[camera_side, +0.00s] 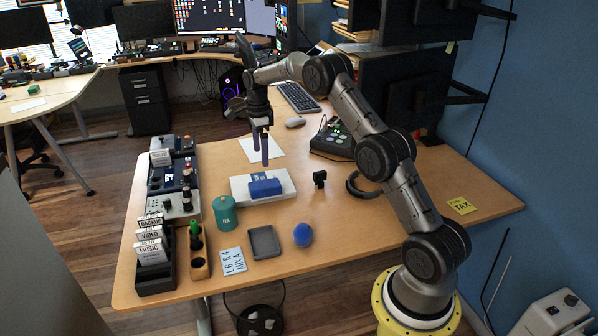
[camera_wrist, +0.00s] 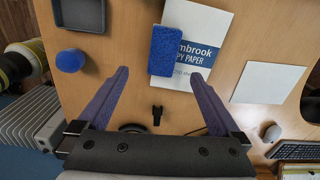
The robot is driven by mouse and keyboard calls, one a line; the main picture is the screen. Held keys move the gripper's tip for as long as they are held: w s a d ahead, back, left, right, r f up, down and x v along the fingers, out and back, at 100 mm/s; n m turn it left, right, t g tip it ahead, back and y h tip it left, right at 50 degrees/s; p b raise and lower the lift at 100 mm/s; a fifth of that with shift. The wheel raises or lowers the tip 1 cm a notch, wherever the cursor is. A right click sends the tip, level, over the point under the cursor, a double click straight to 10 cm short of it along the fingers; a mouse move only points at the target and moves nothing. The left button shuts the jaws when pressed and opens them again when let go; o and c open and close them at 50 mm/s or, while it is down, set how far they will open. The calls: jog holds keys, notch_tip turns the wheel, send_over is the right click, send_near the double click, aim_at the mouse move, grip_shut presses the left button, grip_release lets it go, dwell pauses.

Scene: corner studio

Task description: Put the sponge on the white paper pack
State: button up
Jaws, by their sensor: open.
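The blue sponge (camera_side: 265,187) lies on the white paper pack (camera_side: 284,178) on the wooden table. In the wrist view the sponge (camera_wrist: 163,50) is on the left part of the paper pack (camera_wrist: 205,30), partly covering its printed words. The sponge seems to reach slightly past the pack's left edge there. My gripper (camera_side: 264,163) is above the table, behind and above the sponge, apart from it. In the wrist view my gripper (camera_wrist: 158,72) has its two purple fingers spread wide with nothing between them.
A teal tin (camera_side: 224,213), grey tray (camera_side: 264,243) and blue ball (camera_side: 303,235) stand in front of the pack. A white sheet (camera_side: 262,149) lies behind. Card holders and devices line the left edge.

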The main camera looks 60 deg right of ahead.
jog(key=s+a+r+n+t, duration=0.3)
jog(key=s+a+r+n, duration=1.1)
jog(key=a+r, duration=0.4)
jog(key=s+a+f+n, duration=0.1)
jog(key=s+a+n, duration=0.1)
jog(key=s+n, duration=0.2)
jog(key=s+a+f+n+t, duration=0.1)
jog(key=s+a+n, duration=0.2)
jog(key=s, duration=0.7)
jog(key=s+a+f+n+t, duration=0.1)
jog(key=s+a+n, duration=0.1)
jog(key=s+n, duration=0.3)
jog(key=s, duration=0.3)
jog(key=shift+a, duration=0.15)
